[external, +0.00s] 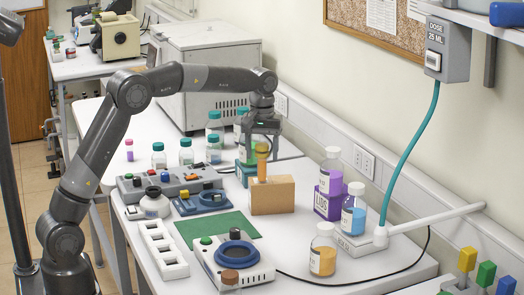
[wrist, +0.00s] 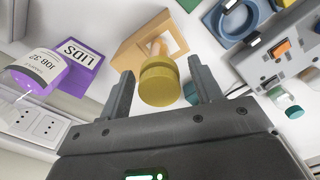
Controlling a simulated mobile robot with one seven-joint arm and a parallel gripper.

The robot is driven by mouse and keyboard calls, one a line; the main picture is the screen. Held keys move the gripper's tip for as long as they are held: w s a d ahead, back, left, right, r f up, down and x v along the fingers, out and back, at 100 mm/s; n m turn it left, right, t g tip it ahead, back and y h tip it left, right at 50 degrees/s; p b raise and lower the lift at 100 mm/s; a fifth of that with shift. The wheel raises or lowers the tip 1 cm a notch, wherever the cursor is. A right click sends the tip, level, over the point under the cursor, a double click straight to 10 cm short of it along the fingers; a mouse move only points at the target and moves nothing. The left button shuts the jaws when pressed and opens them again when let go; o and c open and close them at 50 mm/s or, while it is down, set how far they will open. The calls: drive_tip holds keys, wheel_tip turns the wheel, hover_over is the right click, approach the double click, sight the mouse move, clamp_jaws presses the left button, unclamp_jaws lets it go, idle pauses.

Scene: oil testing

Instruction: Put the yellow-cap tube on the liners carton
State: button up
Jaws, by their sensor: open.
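The yellow-cap tube (external: 262,168) stands upright at the tan wooden block (external: 284,196), its lower part hidden by the block. In the wrist view its round yellow cap (wrist: 158,82) faces the camera, between the fingers. My gripper (external: 262,150) points down over the tube, open, with one finger on each side of the cap; the wrist view (wrist: 160,92) shows gaps beside the cap. No carton label reads as liners. A teal carton (external: 243,180) stands behind the block, partly hidden by the block and the gripper; I cannot read its label.
A purple LIDS carton (external: 321,204) with a bottle on top stands right of the block. A blue-liquid bottle (external: 353,212) stands on a white dosing stand. Several teal-capped bottles stand behind my gripper. A green mat (external: 218,229) lies bare in front of the block.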

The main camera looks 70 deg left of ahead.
wheel_tip(320, 180, up, 11)
drive_tip(key=shift+f, duration=0.15)
drive_tip(key=s+d+r+m+t, duration=0.1)
drive_tip(key=s+d+r+m, duration=0.2)
drive_tip(key=s, duration=0.6)
drive_tip(key=s+d+r+m+t, duration=0.2)
drive_tip(key=s+d, duration=0.3)
drive_tip(key=s, duration=0.4)
drive_tip(key=s+d+f+m+t, duration=0.1)
drive_tip(key=s+d+f+m, duration=0.1)
drive_tip(key=s+f, duration=0.4)
drive_tip(key=s+d+f+m+t, duration=0.1)
drive_tip(key=s+f+m, duration=0.3)
drive_tip(key=s, duration=1.1)
drive_tip(key=shift+d+f+t, duration=0.3)
drive_tip(key=shift+d+f, duration=0.55)
drive_tip(key=shift+f, duration=0.85)
